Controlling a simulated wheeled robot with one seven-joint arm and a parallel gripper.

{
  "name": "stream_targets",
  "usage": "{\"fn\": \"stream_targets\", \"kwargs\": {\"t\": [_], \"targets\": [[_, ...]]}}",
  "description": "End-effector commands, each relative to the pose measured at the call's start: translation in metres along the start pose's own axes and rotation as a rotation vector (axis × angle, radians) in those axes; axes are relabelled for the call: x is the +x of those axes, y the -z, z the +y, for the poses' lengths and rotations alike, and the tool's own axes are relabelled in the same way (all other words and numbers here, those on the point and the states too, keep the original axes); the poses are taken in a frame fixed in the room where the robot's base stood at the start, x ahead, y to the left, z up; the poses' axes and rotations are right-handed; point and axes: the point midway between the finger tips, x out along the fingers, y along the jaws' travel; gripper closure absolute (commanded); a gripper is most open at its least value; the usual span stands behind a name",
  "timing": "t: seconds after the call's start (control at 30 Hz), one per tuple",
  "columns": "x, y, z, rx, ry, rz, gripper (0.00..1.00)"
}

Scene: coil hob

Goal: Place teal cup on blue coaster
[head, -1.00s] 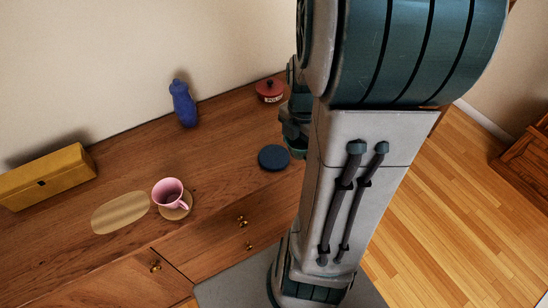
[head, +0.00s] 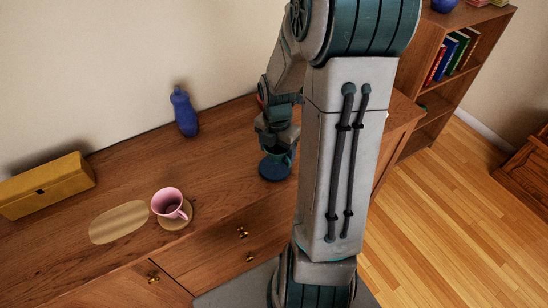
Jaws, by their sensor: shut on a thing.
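The teal cup (head: 279,158) is partly hidden under my gripper (head: 278,146). My gripper is shut on the cup. The blue coaster (head: 274,170) is a dark round disc on the wooden sideboard, directly below the cup in the head view. The cup overlaps the coaster's far part in the picture. I cannot tell whether the cup touches the coaster or is held just above it.
A pink cup (head: 170,203) stands on a round tan coaster (head: 187,220), beside an oval wooden mat (head: 118,222). A blue bottle (head: 185,113) and a yellow box (head: 46,185) stand near the wall. The sideboard (head: 225,165) is clear left of my gripper.

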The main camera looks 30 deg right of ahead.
Motion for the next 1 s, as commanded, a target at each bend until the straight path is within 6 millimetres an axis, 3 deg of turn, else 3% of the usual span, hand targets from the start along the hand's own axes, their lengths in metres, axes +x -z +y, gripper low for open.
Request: {"fn": "stream_targets", "kwargs": {"t": [0.2,0.5,0.9,0.93,1.0], "targets": [[0.01,-0.002,0.012,0.001,0.0,0.0,0.54],[0.046,-0.002,0.012,0.0,0.001,0.001,0.54],[0.051,-0.003,0.012,0.0,0.0,-0.001,0.54],[0.051,-0.003,0.012,0.0,0.0,-0.001,0.26],[0.05,-0.003,0.012,0.0,0.0,-0.001,0.06]]}}
